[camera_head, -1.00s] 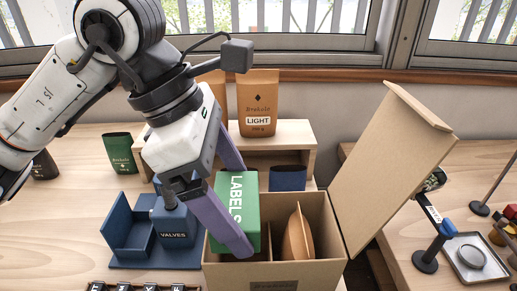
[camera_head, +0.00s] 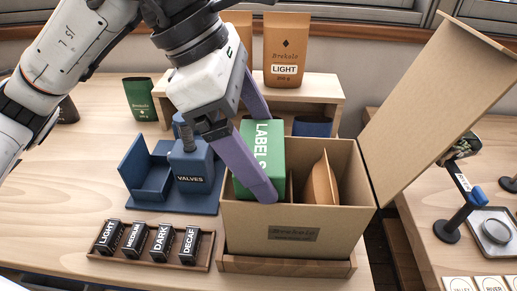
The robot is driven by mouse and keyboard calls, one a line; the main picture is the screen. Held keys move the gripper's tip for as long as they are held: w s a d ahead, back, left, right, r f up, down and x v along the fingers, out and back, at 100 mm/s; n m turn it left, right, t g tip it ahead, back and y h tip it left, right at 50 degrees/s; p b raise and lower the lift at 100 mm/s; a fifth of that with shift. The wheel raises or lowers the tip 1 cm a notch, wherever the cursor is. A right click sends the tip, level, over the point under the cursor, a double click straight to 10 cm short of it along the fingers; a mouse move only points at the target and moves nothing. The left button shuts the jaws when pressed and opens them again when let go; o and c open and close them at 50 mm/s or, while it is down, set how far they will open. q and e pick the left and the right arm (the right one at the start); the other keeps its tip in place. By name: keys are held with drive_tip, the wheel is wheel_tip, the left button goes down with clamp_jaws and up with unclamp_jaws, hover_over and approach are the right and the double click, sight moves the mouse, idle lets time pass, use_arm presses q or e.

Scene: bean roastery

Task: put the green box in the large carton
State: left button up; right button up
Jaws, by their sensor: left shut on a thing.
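The green box (camera_head: 258,152), marked LABELS, is between the purple fingers of my left gripper (camera_head: 262,145). It is at the left compartment of the large carton (camera_head: 300,228), with its upper part above the rim. Its lower part is hidden by the carton's front wall and a finger, so I cannot tell whether it touches the bottom. My left gripper is shut on it. The carton is open, its lid flap (camera_head: 430,110) raised to the right. A brown bag (camera_head: 320,182) stands in the other compartment, past a divider. My right gripper is not in view.
Left of the carton stand a blue VALVES container (camera_head: 192,165) and blue holder (camera_head: 148,180). A wooden rack (camera_head: 150,243) of black blocks is in front. A wooden shelf (camera_head: 325,88) with a LIGHT bag (camera_head: 290,52) stands behind. A stand and scale (camera_head: 492,230) are at right.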

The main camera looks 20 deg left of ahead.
use_arm(q)
drive_tip(key=f, duration=0.2)
drive_tip(key=shift+s+a+f+g, duration=0.1)
drive_tip(key=shift+s+f+g, duration=0.15)
drive_tip(key=shift+f+g, duration=0.1)
drive_tip(key=o, duration=1)
drive_tip(key=shift+c, duration=1.3)
drive_tip(key=shift+o, duration=1.2)
drive_tip(key=shift+w+r+p, duration=0.2)
drive_tip(key=shift+r+p, duration=0.4)
drive_tip(key=shift+r, duration=0.25)
drive_tip(key=shift+w+r+p, duration=0.15)
drive_tip(key=shift+r+p, duration=0.45)
drive_tip(key=shift+r, duration=0.25)
drive_tip(key=shift+r+p, duration=1.25)
drive_tip(key=shift+r, duration=0.8)
